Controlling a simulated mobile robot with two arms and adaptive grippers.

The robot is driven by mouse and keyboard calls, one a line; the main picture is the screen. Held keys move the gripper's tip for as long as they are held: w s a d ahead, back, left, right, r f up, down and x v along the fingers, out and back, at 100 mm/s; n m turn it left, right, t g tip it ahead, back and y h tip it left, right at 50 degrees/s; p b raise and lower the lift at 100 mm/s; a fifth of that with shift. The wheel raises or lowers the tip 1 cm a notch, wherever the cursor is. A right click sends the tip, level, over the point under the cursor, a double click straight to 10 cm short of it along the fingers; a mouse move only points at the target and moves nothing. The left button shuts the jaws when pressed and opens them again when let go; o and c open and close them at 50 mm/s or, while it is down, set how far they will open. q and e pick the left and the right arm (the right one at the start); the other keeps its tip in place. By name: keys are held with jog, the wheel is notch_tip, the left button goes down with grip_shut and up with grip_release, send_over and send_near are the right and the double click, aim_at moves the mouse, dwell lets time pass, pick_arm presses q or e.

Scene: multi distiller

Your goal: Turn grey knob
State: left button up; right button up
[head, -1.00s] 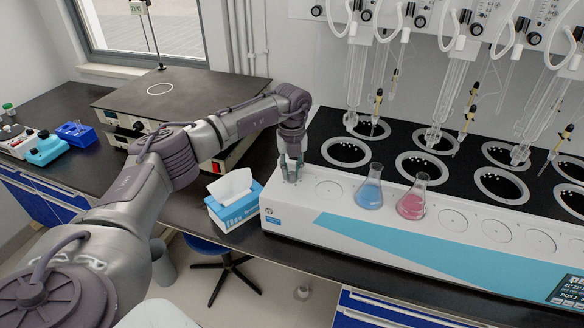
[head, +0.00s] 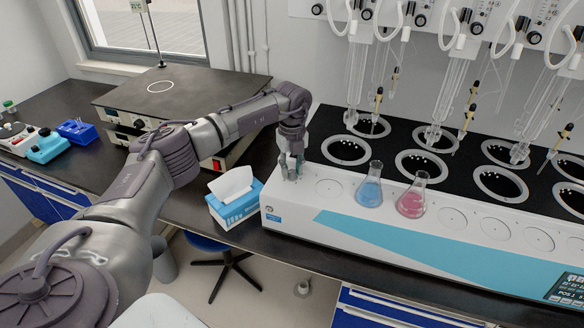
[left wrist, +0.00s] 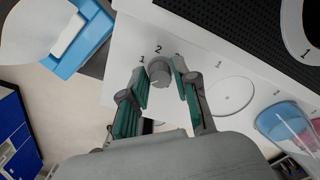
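The grey knob (left wrist: 159,72) is on the white top of the distiller, near its left end, with printed numbers beside it in the left wrist view. My left gripper (left wrist: 162,84) is over the knob, with one green-padded finger on each side of it. Its fingers are apart, and a gap seems to show between the pads and the knob; contact is not clear. In the head view my left gripper (head: 290,172) points down at the left end of the distiller (head: 330,213) and hides the knob. My right gripper is not in view.
A blue flask (head: 370,190) and a pink flask (head: 411,199) stand on the distiller right of the gripper. A tissue box (head: 236,207) stands close to its left. Glass tubes (head: 446,100) hang over the black rings behind.

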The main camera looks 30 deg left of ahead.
aim_at(292, 171)
pick_arm(q)
jog(key=shift+o, duration=1.1)
jog(key=shift+r, duration=0.1)
notch_tip(292, 171, up, 12)
jog(key=shift+f, duration=0.2)
